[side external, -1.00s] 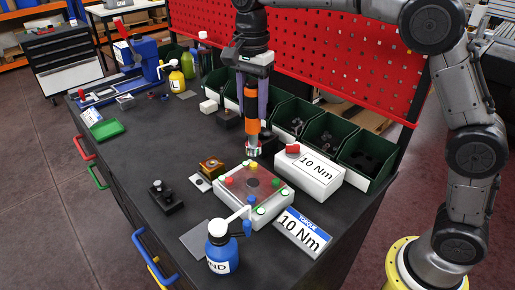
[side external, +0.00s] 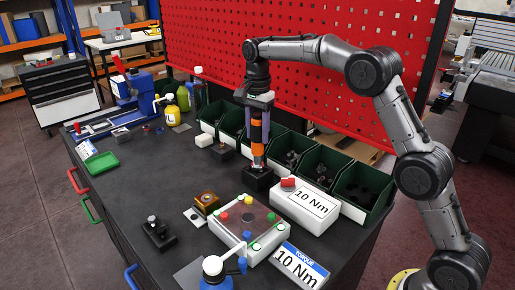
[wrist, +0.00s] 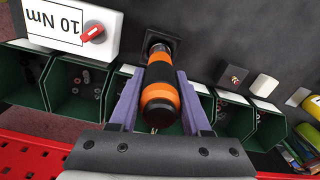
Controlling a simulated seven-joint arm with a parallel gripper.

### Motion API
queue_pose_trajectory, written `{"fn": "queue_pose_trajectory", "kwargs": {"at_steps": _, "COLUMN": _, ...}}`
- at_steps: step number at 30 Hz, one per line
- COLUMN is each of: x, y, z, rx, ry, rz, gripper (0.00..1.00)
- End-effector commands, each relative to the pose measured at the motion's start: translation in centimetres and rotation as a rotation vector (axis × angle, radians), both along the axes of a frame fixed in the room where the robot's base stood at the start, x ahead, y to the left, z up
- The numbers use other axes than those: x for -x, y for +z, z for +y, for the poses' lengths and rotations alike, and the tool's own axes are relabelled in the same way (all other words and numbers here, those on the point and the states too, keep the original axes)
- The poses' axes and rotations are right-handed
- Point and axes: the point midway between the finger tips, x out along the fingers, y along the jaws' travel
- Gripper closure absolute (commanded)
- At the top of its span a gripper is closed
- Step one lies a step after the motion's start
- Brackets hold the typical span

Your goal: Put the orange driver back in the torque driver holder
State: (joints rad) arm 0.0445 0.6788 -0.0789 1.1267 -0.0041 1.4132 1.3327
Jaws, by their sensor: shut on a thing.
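The orange driver (side external: 258,147), orange with black bands, is upright in my gripper (side external: 257,136). The gripper's purple fingers are shut on its handle; in the wrist view the driver (wrist: 160,96) lies between the fingers. A black block with a round socket, the torque driver holder (side external: 258,182), stands on the table directly under the driver. The holder also shows in the wrist view (wrist: 170,40). The driver's silver lower end is lined up with the socket and at its mouth; I cannot tell how deep it is.
A white 10 Nm box (side external: 308,208) with a red knob stands close to the right of the holder. Green bins (side external: 322,168) line the back below the red pegboard. A plate fixture (side external: 247,222) lies in front. The table's left middle is mostly clear.

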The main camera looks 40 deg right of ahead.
Motion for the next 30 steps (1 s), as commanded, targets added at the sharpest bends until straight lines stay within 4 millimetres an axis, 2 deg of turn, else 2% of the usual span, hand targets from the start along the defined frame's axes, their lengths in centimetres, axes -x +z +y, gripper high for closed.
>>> {"fn": "queue_pose_trajectory", "kwargs": {"at_steps": 6, "x": 0.0, "y": -2.8, "z": 0.0, "rx": 0.000, "ry": 0.000, "rz": 0.000, "gripper": 1.00}}
{"fn": "queue_pose_trajectory", "kwargs": {"at_steps": 9, "x": 0.0, "y": -3.5, "z": 0.0, "rx": 0.000, "ry": 0.000, "rz": -0.002, "gripper": 1.00}}
{"fn": "queue_pose_trajectory", "kwargs": {"at_steps": 21, "x": 0.0, "y": -3.9, "z": 0.0, "rx": 0.000, "ry": 0.000, "rz": -0.003, "gripper": 1.00}}
{"fn": "queue_pose_trajectory", "kwargs": {"at_steps": 22, "x": 0.0, "y": -4.0, "z": 0.0, "rx": 0.000, "ry": 0.000, "rz": 0.000, "gripper": 0.49}}
{"fn": "queue_pose_trajectory", "kwargs": {"at_steps": 26, "x": 0.0, "y": -4.0, "z": 0.0, "rx": 0.000, "ry": 0.000, "rz": 0.000, "gripper": 0.25}}
{"fn": "queue_pose_trajectory", "kwargs": {"at_steps": 27, "x": 0.0, "y": -4.0, "z": 0.0, "rx": 0.000, "ry": 0.000, "rz": 0.001, "gripper": 0.22}}
{"fn": "queue_pose_trajectory", "kwargs": {"at_steps": 30, "x": 0.0, "y": -4.0, "z": 0.0, "rx": 0.000, "ry": 0.000, "rz": 0.001, "gripper": 0.22}}
